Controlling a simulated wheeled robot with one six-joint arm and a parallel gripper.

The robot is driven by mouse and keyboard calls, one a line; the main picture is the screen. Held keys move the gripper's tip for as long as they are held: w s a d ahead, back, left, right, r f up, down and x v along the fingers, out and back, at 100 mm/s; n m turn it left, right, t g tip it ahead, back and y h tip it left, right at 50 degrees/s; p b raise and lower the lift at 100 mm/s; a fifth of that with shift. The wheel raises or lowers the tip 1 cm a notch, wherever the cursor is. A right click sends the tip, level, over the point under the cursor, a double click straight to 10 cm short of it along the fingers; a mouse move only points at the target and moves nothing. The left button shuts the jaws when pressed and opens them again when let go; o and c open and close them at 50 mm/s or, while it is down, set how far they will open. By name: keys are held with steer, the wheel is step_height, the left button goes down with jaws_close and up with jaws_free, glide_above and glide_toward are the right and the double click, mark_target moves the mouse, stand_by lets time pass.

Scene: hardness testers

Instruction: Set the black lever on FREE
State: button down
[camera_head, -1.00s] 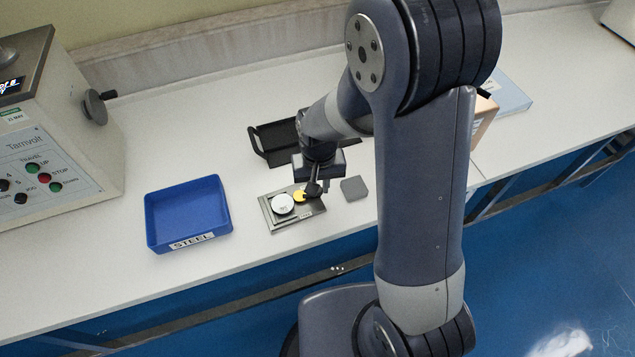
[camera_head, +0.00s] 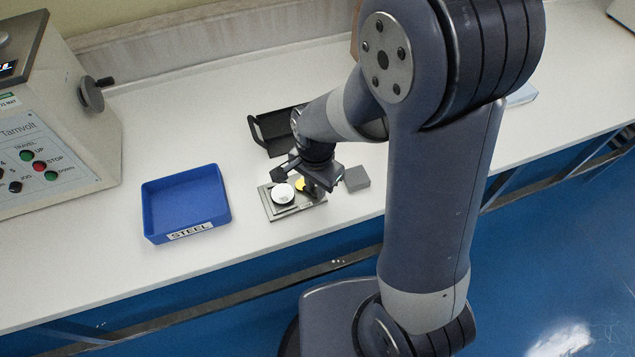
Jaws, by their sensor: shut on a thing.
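A small grey metal plate device (camera_head: 275,211) lies near the front of the bench. It carries a white round dial (camera_head: 283,193) and a yellow disc (camera_head: 301,185). My gripper (camera_head: 312,189) is low over the right part of the device, beside the yellow disc, and is shut on the black lever. The lever is mostly hidden by the dark gripper and cannot be clearly told apart from it. Its exact setting and any FREE marking are too small to read.
A blue tray marked STEEL (camera_head: 184,231) stands to the left. A black tray (camera_head: 262,142) lies behind the device. A grey block (camera_head: 356,179) sits close to its right. A tester with buttons (camera_head: 60,120) stands at far left. Bench is clear between the blue and black trays.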

mark_target(315, 191)
steer(key=shift+s+a+m, duration=0.1)
steer(key=shift+m, duration=0.3)
steer(key=c, duration=1.3)
jaws_free()
step_height(315, 191, up, 11)
steer(key=shift+p, duration=0.3)
steer(key=shift+f, duration=0.1)
step_height(315, 191, down, 11)
steer(key=shift+r+b, duration=0.1)
steer(key=shift+b, duration=0.2)
